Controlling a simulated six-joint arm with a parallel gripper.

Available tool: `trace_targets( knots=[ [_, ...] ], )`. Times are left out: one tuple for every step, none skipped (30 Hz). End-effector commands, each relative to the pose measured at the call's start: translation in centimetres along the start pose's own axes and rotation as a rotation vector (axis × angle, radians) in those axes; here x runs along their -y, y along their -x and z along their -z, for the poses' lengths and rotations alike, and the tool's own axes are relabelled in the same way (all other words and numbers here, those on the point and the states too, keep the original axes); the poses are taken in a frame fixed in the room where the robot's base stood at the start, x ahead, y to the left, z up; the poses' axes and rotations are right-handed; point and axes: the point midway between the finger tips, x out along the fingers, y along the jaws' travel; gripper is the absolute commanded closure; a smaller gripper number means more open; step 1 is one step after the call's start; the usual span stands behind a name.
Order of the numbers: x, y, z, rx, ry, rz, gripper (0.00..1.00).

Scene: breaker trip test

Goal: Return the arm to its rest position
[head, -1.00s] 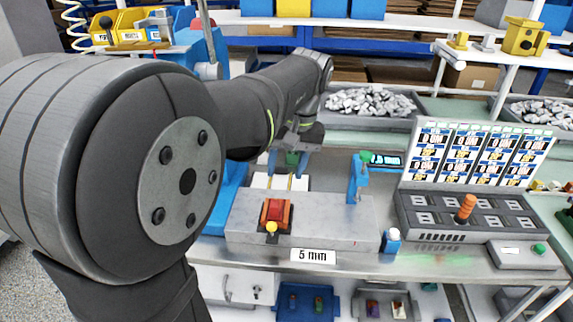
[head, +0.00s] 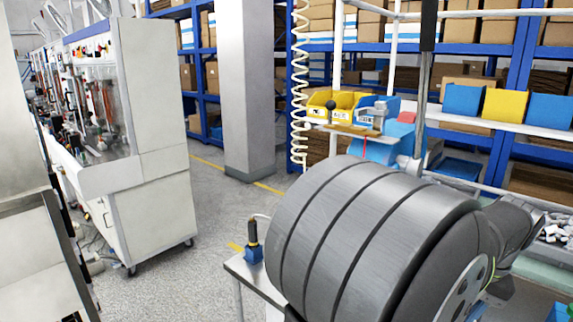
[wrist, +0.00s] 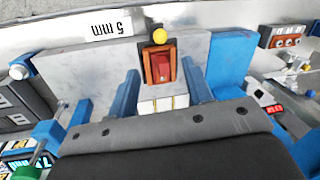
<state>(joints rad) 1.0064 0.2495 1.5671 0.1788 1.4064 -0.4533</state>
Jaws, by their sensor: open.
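My gripper (wrist: 159,72) shows in the wrist view, its two blue fingers apart with nothing seen between them. Beyond the fingers, a red rocker switch (wrist: 161,67) in an orange housing sits on the grey fixture block (wrist: 85,68). A yellow round button (wrist: 159,36) is at the switch's far end. White pads (wrist: 158,104) show between the fingers, partly hidden by my gripper body. Whether the fingers touch anything cannot be told. In the head view my arm fills the lower right; the gripper and the switch are out of that view.
A blue block (wrist: 230,62) stands right of the fixture, and a blue clamp (wrist: 50,130) is at left. In the head view, yellow bins (head: 330,105) and a coiled hose (head: 299,80) are behind my arm. A white cabinet (head: 140,180) stands left, with open floor (head: 205,245) between.

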Motion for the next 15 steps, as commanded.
trace_targets(
  knots=[
    [0.1,-1.1,0.0,0.004,0.001,0.002,0.54],
    [0.1,-1.7,0.0,0.004,0.001,0.002,0.54],
    [0.1,-2.5,-0.1,0.004,0.001,0.002,0.54],
    [0.1,-3.1,0.0,0.003,0.001,0.001,0.54],
    [0.1,-3.7,-0.1,0.005,0.001,0.002,0.54],
    [0.1,-4.5,0.0,0.004,0.001,0.002,0.54],
    [0.1,-5.1,-0.1,0.005,0.001,0.002,0.54],
    [0.0,-5.8,-0.1,0.005,0.000,0.002,0.54],
    [0.0,-6.5,0.0,0.004,0.000,0.001,0.54],
    [0.0,-7.1,-0.1,0.004,0.000,0.002,0.54],
    [0.0,-7.7,-0.1,0.004,0.000,0.001,0.54],
    [0.0,-8.4,-0.1,0.004,0.000,0.002,0.54],
    [0.0,-8.9,0.0,0.004,0.000,0.001,0.54],
    [0.1,-9.4,-0.1,0.004,0.000,0.001,0.54],
    [0.1,-9.9,-0.1,0.003,0.000,0.001,0.54]
  ],
)
